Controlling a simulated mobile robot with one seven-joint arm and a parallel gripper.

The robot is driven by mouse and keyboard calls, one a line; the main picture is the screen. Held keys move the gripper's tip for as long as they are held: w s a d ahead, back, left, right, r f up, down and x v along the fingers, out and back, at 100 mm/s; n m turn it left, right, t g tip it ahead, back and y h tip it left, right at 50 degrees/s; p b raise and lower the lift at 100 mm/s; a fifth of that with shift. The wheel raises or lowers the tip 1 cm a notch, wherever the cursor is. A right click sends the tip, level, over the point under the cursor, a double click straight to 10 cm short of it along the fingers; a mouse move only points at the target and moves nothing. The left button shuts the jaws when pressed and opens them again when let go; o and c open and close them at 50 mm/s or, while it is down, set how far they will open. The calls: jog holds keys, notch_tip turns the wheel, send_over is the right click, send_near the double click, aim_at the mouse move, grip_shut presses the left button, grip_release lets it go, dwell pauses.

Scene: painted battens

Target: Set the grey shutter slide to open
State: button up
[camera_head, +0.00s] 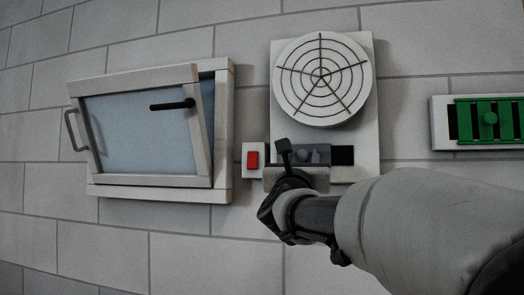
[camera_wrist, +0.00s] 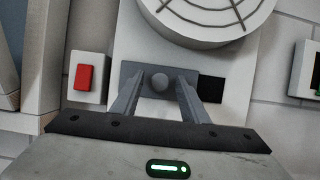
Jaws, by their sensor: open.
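The grey shutter slide (camera_wrist: 156,77) is a small plate with a round knob (camera_wrist: 160,81), set under a round fan grille on a white panel. In the head view the slide (camera_head: 317,154) is partly hidden by my gripper. A dark opening (camera_wrist: 211,88) shows to the right of the slide. My gripper (camera_wrist: 158,84) is open, with one finger on each side of the knob. The head view shows my gripper (camera_head: 297,154) in front of the slide. I cannot tell whether the fingers touch the knob.
A red rocker switch (camera_head: 252,159) on a white plate sits just left of the slide. The round fan grille (camera_head: 320,80) is above. A tilted window (camera_head: 140,130) with a black handle is at left. A green slatted vent (camera_head: 490,119) is at right.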

aim_at(329, 150)
grip_shut()
jog(key=shift+s+d+f+b, duration=0.15)
jog(key=shift+d+f+b, duration=0.2)
jog(key=shift+b, duration=0.55)
jog(key=d+b, duration=0.1)
jog(key=s+d+b, duration=0.1)
jog(key=d+b, duration=0.2)
jog(key=b, duration=0.1)
jog(key=shift+s+d+r, duration=0.15)
jog(key=shift+s+d, duration=0.1)
jog(key=shift+d, duration=0.15)
jog(key=shift+s+d+r+b, duration=0.1)
jog(key=shift+d+r+b, duration=0.15)
jog(key=shift+d+b, duration=0.1)
grip_release()
jog(key=shift+d, duration=0.15)
